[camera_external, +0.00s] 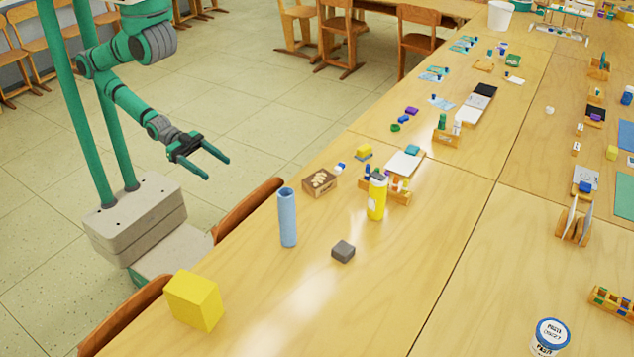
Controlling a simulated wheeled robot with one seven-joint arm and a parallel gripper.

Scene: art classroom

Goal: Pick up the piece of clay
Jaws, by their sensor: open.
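A small dark grey block (343,251), which looks like the piece of clay, lies on the near part of the wooden table (290,310). It stands apart from the things around it. My gripper (218,169) is open and empty. It is in the air to the left of the table, over the floor side, pointing toward the table. It is well away from the grey block, up and to the left of it in the picture.
A blue cylinder (288,218) stands left of the grey block, and a yellow bottle (377,198) behind it. A yellow block (194,300) is at the near left edge. A small box (320,182) and a chair (248,208) lie nearer my gripper.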

